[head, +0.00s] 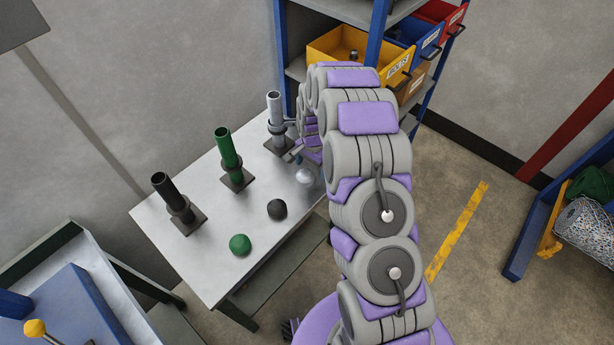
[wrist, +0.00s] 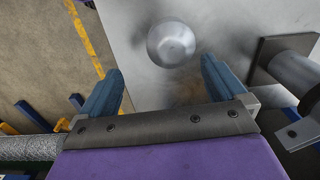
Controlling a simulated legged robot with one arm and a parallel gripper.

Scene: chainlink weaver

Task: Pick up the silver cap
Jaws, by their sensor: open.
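The silver cap (head: 304,176) is a small shiny dome on the metal table, near its right edge in the head view. It also shows in the wrist view (wrist: 171,43), whole and uncovered, just beyond the fingertips. My gripper (wrist: 162,66) is open, with its two blue fingers apart and nothing between them. The cap lies ahead of the gap and appears apart from both fingers. In the head view my arm reaches over the table's right side, and the gripper is partly hidden beside the silver post (head: 275,108).
The silver post's base is close to my right finger in the wrist view (wrist: 272,55). A green post (head: 227,150) and a black post (head: 170,193) stand farther left. A black cap (head: 277,209) and a green cap (head: 240,244) lie in front. A shelf with bins (head: 345,50) stands behind.

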